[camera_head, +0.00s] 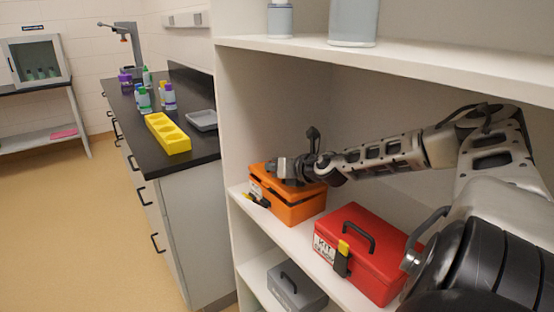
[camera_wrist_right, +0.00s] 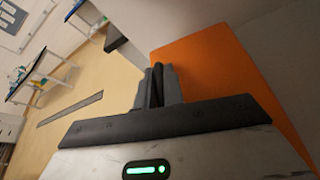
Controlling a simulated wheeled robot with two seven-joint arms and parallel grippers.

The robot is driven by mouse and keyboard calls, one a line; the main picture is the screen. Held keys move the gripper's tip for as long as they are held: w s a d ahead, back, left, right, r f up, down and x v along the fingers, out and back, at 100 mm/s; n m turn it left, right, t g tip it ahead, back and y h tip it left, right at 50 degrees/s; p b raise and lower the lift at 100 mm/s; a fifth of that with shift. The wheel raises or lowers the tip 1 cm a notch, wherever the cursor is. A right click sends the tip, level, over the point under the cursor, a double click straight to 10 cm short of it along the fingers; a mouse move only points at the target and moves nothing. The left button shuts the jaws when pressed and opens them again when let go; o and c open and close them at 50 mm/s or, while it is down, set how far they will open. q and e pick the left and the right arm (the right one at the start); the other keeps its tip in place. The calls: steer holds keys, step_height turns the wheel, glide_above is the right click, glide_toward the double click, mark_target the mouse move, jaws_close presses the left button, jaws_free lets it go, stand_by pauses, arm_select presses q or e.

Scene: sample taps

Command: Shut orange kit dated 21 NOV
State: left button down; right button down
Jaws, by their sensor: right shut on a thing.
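The orange kit (camera_head: 298,211) sits on the white shelf, left of the red kit. Its lid looks slightly raised, with a dark gap above the body. A white label on its front is too small to read, and a black and yellow latch (camera_head: 258,200) hangs at the front. My right gripper (camera_head: 284,169) is at the top of the kit, its fingers shut on a part of it that they hide. In the right wrist view the fingers (camera_wrist_right: 157,86) are together beside the orange lid (camera_wrist_right: 222,75). My left gripper is not in view.
A red kit (camera_head: 358,273) with a black handle stands close to the right on the same shelf. A grey box (camera_head: 296,288) is on the shelf below. An upper shelf board (camera_head: 400,58) overhangs my right arm. A black counter with bottles and a yellow rack (camera_head: 168,134) stands left.

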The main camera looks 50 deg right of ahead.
steer(key=shift+s+a+f, duration=0.1)
steer(key=shift+a+f, duration=0.3)
steer(key=shift+f, duration=0.35)
steer(key=c, duration=1.5)
jaws_free()
steer(key=shift+d+r, duration=0.1)
